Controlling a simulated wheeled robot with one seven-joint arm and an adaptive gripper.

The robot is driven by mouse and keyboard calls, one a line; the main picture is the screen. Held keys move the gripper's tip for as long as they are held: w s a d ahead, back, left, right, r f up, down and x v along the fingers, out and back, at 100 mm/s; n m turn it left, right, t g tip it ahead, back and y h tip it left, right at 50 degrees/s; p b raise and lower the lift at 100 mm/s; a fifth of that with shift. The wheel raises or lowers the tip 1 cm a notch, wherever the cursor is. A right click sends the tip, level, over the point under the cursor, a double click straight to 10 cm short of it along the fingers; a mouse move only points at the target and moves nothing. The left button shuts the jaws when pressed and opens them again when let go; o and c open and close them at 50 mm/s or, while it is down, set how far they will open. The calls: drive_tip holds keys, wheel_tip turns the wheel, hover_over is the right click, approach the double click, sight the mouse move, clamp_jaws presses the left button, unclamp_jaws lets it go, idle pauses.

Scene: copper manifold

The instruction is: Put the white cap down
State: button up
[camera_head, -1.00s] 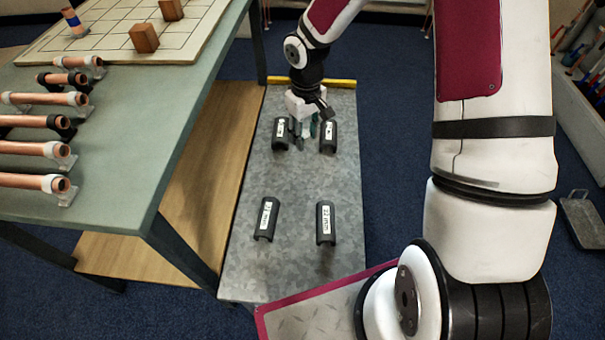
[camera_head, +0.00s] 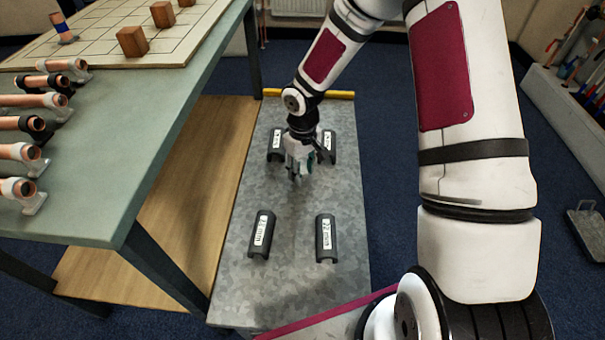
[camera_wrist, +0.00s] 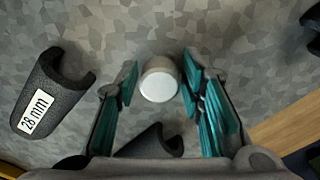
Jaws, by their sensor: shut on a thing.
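The white cap (camera_wrist: 158,84) shows in the wrist view as a short cylinder with a bright white end, between the teal fingers of my gripper (camera_wrist: 160,85). I take the gripper to be shut on it, over the grey metal surface. Whether the cap touches the surface is unclear. In the head view my gripper (camera_head: 298,168) points down over the grey bench (camera_head: 290,285), between and slightly in front of the two rear black half-pipe pieces. The cap is hard to make out there.
Black half-pipe pieces stand on the bench: rear left (camera_head: 276,145), rear right (camera_head: 328,147), front left (camera_head: 262,235), front right (camera_head: 325,239). A 28 mm piece (camera_wrist: 52,92) lies left of the fingers in the wrist view. Bench between the front pieces is clear. A green table (camera_head: 140,130) holds copper pipes.

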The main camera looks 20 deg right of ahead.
sight(303, 171)
drive_tip(key=shift+f, duration=0.25)
drive_tip(key=shift+f, duration=0.15)
drive_tip(key=o, duration=0.8)
drive_tip(key=shift+o, duration=0.2)
wheel_tip(303, 171, up, 12)
drive_tip(key=p, duration=0.4)
drive_tip(key=shift+r+p, duration=0.25)
drive_tip(key=shift+p, duration=0.1)
